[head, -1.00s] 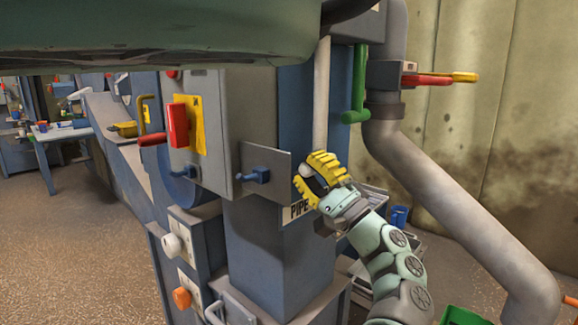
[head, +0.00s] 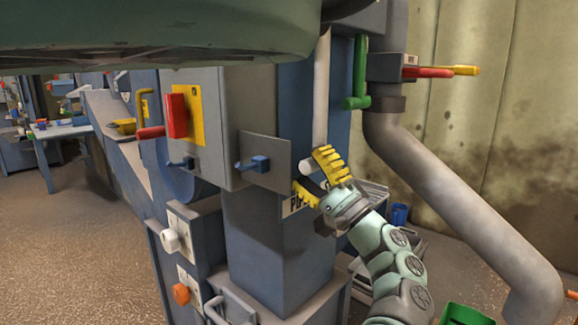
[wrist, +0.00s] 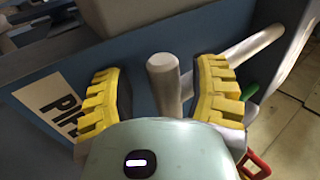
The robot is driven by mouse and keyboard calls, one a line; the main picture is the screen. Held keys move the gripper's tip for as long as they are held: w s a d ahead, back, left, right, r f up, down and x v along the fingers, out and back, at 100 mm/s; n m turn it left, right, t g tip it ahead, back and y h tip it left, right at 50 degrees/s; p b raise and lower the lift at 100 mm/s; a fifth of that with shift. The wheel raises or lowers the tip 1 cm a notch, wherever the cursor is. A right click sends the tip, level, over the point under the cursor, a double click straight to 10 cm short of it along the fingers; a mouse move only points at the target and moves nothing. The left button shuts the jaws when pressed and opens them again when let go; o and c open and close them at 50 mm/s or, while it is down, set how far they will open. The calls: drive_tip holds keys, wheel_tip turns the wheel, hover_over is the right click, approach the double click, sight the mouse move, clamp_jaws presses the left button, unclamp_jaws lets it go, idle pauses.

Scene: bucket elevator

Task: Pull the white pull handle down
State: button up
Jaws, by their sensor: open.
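The white pull handle (head: 321,95) is a vertical pale rod with a short crosswise grip at its lower end, in front of the blue column. In the wrist view the grip's round end (wrist: 164,75) stands between my fingers, and its rod runs off to the upper right. My gripper (head: 309,176) has yellow ribbed fingers and is open at the grip. In the wrist view my gripper (wrist: 160,75) shows a gap on each side of the grip, narrower on the right. The upper finger partly covers the handle in the head view.
A green handle (head: 357,85) hangs right of the white one, near a grey pipe (head: 455,205) with a red lever (head: 428,71). A metal plate with a blue knob (head: 254,163) is left of my gripper. A PIPE label (wrist: 52,103) is close behind.

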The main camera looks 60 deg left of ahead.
drive_tip(key=v, duration=1.2)
idle(0.3)
